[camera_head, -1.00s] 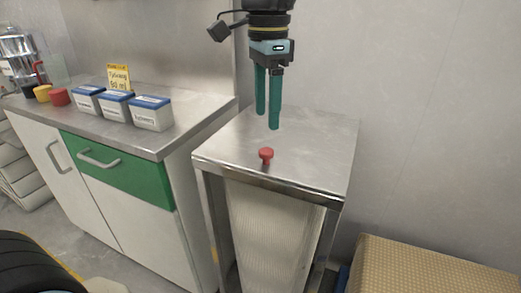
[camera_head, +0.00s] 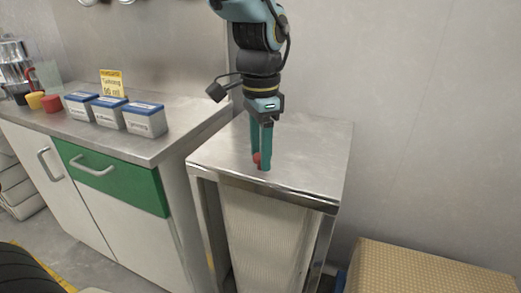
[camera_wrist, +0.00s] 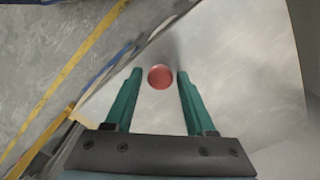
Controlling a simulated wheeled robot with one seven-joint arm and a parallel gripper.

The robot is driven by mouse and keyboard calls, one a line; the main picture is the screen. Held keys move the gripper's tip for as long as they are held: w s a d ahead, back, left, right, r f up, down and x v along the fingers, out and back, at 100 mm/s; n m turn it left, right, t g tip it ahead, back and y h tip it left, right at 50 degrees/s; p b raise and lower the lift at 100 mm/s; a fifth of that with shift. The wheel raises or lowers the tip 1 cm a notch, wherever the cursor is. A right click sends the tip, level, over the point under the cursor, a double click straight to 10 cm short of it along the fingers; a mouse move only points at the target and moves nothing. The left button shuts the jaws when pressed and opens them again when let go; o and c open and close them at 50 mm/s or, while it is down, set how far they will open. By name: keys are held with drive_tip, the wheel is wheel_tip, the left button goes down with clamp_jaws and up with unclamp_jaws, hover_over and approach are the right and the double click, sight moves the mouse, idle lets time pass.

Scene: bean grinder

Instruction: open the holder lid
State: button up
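The holder is a metal cabinet with a flat steel lid (camera_head: 310,150) on top; the lid lies flat. A small red knob (camera_head: 257,158) sits near the lid's front edge, partly hidden by a finger in the head view. My gripper (camera_head: 261,166) points down over the knob. In the wrist view the round red knob (camera_wrist: 160,77) lies between the two green fingertips (camera_wrist: 159,74), with a gap on both sides. The fingers are open. I cannot tell exactly how low the tips are relative to the knob.
A steel counter (camera_head: 190,138) with a green drawer (camera_head: 110,178) stands to the left. It carries several blue-lidded boxes (camera_head: 145,119), a yellow sign (camera_head: 112,84) and small cups. A woven tan box (camera_head: 430,270) stands at the lower right. A wall is behind.

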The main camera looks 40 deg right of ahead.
clamp_jaws()
idle(1.1)
